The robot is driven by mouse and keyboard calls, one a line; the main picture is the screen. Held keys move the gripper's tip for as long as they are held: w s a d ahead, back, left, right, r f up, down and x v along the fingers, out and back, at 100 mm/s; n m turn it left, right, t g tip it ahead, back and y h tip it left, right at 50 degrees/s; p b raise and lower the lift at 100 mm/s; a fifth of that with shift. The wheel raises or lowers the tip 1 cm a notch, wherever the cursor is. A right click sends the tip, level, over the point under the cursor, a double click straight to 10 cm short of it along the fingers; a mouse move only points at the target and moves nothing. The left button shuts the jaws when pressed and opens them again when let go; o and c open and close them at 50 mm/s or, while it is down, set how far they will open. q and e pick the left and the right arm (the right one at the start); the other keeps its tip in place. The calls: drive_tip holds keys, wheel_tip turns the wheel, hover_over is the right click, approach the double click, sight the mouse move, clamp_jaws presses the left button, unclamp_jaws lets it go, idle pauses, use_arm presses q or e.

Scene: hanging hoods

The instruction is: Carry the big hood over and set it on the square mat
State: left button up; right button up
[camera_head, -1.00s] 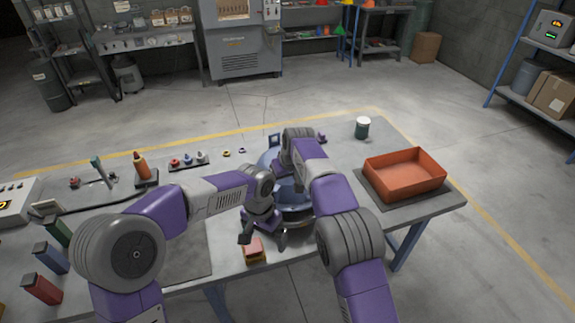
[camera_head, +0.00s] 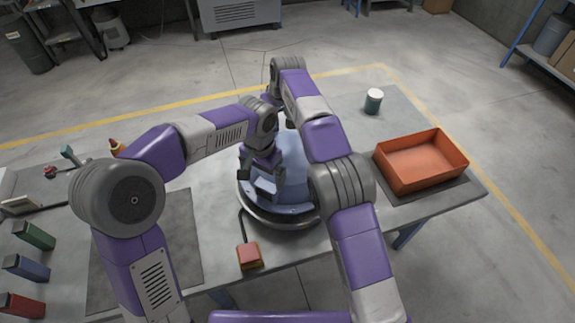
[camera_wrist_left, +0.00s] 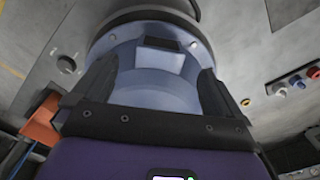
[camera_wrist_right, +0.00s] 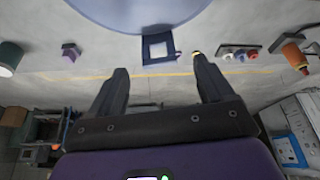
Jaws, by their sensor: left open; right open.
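The big hood (camera_head: 292,165) is a blue dome on the table, seated at a dark round rim and partly covered by my arms. My left gripper (camera_head: 265,192) is open at its near side. In the left wrist view, a framed handle (camera_wrist_left: 160,43) on the hood lies ahead, between the open fingers. My right gripper is hidden in the head view, behind the hood. In the right wrist view, my right gripper (camera_wrist_right: 160,65) is open, with a square loop handle (camera_wrist_right: 158,48) between or just beyond its fingertips. A bare dark mat (camera_head: 185,240) lies left of the hood.
An orange tray (camera_head: 420,160) stands on another dark mat at the right. A dark green jar with a white lid (camera_head: 373,101) stands behind it. Several coloured blocks, including a green one (camera_head: 34,235), line the left.

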sight(265, 187)
use_arm(q)
wheel_tip(265, 187, down, 8)
drive_tip(key=shift+w+r, duration=0.1)
drive_tip(key=shift+r, duration=0.15)
use_arm(e)
drive_tip(key=x, duration=0.7)
drive_tip(key=shift+w+f, duration=0.15)
drive_tip(key=shift+f, duration=0.05)
use_arm(q)
drive_tip(key=c, duration=1.4)
use_arm(e)
drive_tip(key=c, duration=1.4)
use_arm(q)
clamp_jaws()
use_arm(e)
clamp_jaws()
use_arm(q)
drive_tip(key=shift+r, duration=0.1)
use_arm(e)
drive_tip(key=shift+r, duration=0.1)
